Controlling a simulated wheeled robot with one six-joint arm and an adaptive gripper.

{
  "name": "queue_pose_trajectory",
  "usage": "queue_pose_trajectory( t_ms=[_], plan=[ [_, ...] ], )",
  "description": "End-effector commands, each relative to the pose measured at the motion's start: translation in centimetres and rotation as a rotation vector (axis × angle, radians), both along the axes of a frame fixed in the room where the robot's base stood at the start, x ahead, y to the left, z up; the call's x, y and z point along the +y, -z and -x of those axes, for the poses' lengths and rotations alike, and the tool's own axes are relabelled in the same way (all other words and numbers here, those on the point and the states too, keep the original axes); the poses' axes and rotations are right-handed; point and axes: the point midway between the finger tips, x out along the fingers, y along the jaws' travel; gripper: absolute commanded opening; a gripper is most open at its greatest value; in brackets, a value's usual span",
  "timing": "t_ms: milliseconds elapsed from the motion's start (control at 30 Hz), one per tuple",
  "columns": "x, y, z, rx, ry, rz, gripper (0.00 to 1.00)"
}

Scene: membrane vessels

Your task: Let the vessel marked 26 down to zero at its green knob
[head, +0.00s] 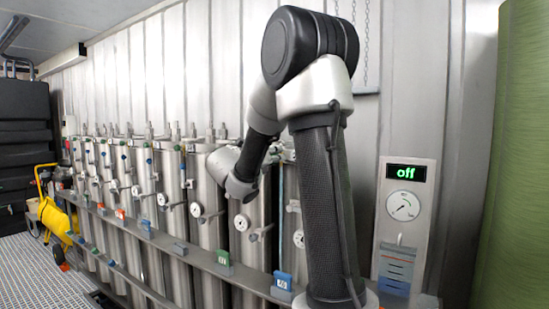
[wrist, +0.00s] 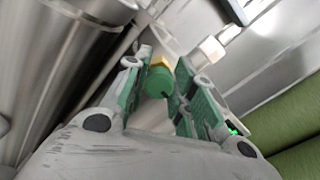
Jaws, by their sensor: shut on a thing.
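In the wrist view, a round green knob (wrist: 159,82) with a yellow-orange piece (wrist: 160,58) behind it sits between the green-padded fingers of my gripper (wrist: 161,75). The gripper is shut on the knob. A steel vessel (wrist: 60,60) fills the left of this view. In the head view, a row of upright steel vessels (head: 175,215) with round dials stands along the wall. My arm hides the gripper and the held knob there. The numbers on the vessel tags are too small to read, so I cannot tell which is 26.
A wall panel (head: 425,205) at the right has a display reading "off" and a dial. A rail (head: 190,258) with coloured tags runs before the vessels. A large green cylinder (head: 515,150) stands far right. A yellow cart (head: 55,215) stands far left beside open grated floor.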

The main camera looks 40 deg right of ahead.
Motion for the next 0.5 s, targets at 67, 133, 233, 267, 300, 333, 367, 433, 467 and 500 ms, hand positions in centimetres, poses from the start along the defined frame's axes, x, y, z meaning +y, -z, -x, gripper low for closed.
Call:
queue_pose_trajectory(
  t_ms=[67,133,233,267,300,333,367,433,467,500],
  plan=[
    [0.03,0.07,-0.04,0.065,0.000,0.021,0.02],
    [0.04,0.09,-0.05,0.120,-0.001,0.041,0.02],
    [0.04,0.09,-0.06,0.195,-0.001,0.067,0.02],
    [0.05,0.10,-0.07,0.214,-0.001,0.074,0.02],
    [0.06,0.10,-0.08,0.239,-0.001,0.083,0.02],
    [0.06,0.11,-0.09,0.258,-0.001,0.089,0.02],
    [0.06,0.11,-0.09,0.274,-0.001,0.095,0.02],
    [0.06,0.12,-0.09,0.310,-0.001,0.107,0.02],
    [0.07,0.13,-0.10,0.323,-0.002,0.112,0.02],
    [0.07,0.13,-0.10,0.340,-0.002,0.118,0.02]
  ],
)
